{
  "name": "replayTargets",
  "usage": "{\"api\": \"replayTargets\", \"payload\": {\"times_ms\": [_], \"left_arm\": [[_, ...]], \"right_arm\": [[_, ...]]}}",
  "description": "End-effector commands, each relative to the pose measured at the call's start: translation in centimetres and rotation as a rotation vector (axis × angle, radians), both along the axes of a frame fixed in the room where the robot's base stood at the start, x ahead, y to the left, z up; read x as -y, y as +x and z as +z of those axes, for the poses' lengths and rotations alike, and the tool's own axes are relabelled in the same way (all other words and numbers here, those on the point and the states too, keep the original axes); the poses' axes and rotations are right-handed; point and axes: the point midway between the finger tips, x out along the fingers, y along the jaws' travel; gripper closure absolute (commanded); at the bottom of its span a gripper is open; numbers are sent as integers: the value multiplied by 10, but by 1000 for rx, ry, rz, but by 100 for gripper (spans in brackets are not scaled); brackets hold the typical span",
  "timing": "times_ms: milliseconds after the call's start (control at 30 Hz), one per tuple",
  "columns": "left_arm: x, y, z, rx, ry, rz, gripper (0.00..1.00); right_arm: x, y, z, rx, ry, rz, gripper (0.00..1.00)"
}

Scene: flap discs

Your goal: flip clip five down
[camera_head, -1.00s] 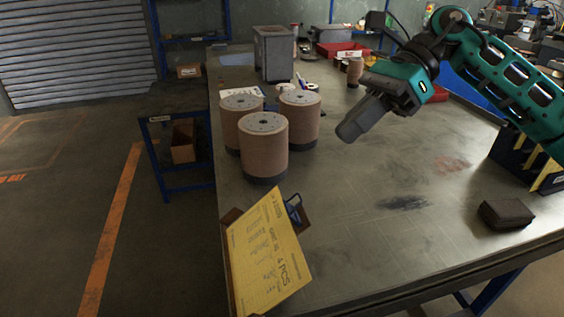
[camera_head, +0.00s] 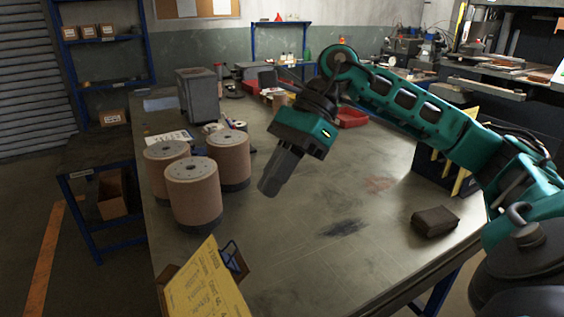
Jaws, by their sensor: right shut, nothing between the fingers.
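A yellow card (camera_head: 206,287) with handwriting leans on a brown board at the table's near left edge, cut off by the bottom of the picture. A dark blue wire clip (camera_head: 231,252) stands at the board's upper right edge. I cannot read a number on it. My right gripper (camera_head: 268,187) is shut and empty, pointing down and left above the table. It is up and to the right of the clip in the picture, apart from it. My left gripper is not in view.
Three brown flap-disc stacks (camera_head: 193,192) stand left of my right gripper. A grey canister (camera_head: 198,95) is behind them. A dark brown block (camera_head: 435,221) lies at the right, before a rack with yellow cards (camera_head: 462,178). The table (camera_head: 310,250) is clear between.

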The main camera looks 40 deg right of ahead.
Motion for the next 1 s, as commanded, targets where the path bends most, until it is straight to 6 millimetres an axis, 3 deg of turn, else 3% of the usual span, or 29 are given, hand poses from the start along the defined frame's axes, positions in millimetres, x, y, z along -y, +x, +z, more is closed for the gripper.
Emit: {"api": "replayTargets", "payload": {"times_ms": [200, 400, 1000], "left_arm": [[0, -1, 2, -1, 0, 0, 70], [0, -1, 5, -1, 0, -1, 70], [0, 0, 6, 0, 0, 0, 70]], "right_arm": [[-32, 1, -35, -3, 3, 3, 100], [-49, 2, -56, -2, 2, 0, 100], [-56, 4, -64, -1, -1, -1, 100]]}}
